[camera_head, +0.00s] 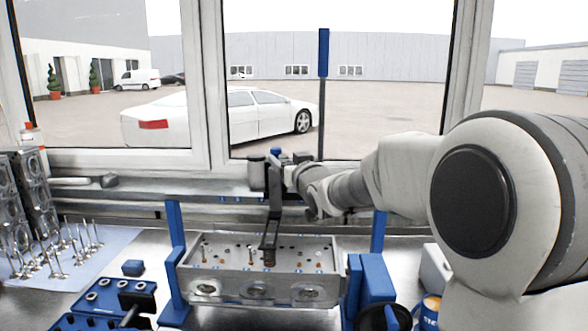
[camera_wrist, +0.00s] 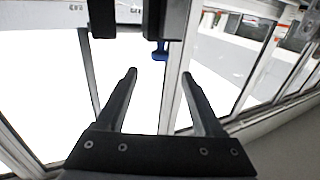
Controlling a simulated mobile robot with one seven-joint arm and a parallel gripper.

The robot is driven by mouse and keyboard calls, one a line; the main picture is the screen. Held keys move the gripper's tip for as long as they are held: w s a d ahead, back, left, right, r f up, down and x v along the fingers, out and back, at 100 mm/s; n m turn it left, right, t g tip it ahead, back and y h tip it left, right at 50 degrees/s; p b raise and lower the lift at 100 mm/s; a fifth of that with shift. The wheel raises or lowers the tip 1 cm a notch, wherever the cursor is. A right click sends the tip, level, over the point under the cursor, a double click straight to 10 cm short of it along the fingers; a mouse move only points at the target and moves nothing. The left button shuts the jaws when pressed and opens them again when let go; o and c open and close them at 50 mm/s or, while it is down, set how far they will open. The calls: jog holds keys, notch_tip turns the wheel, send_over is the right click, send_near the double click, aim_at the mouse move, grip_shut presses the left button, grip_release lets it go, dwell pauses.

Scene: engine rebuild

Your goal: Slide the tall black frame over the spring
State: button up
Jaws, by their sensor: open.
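The tall black frame (camera_head: 273,212) stands roughly upright over the cylinder head (camera_head: 220,286) in the head view. Its lower end is at the dark spring (camera_head: 269,257), on the top face of the head. The spring shows at the frame's foot; I cannot tell how far the frame encloses it. My gripper (camera_head: 288,178) is near the frame's upper end, at the end of the arm reaching in from the right. In the wrist view my gripper (camera_wrist: 159,77) has its two dark fingers apart, with nothing between them. The frame is not clearly seen there.
Blue posts (camera_head: 176,245) flank the head. Valves (camera_head: 55,262) stand on a pale sheet at the left, near a blue tray (camera_head: 118,298). A grey cylinder (camera_head: 257,172) and a tall blue-topped pole (camera_head: 323,60) are behind, by the window.

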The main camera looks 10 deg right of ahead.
jog(key=s, duration=0.2)
jog(key=s+d, duration=0.1)
jog(key=s, duration=0.1)
jog(key=shift+s, duration=0.3)
jog(key=s+d+f+m+g+h, duration=0.1)
jog(key=s+d+f+g+h, duration=0.15)
jog(key=s, duration=0.45)
jog(key=s+d+f+g+h, duration=0.1)
jog(key=s+d+g+h, duration=0.1)
jog(key=s+d, duration=0.3)
jog(key=s+a+f+g, duration=0.1)
jog(key=s+f+g, duration=0.1)
jog(key=s, duration=0.6)
jog(key=s+a+f+g+p, duration=0.1)
jog(key=s+f+g, duration=0.2)
jog(key=s+f, duration=0.2)
jog(key=s+a+f+m+g+y, duration=0.1)
jog(key=s+a+f+g, duration=0.1)
jog(key=s, duration=0.9)
jog(key=shift+s+f, duration=0.3)
jog(key=shift+f, duration=0.35)
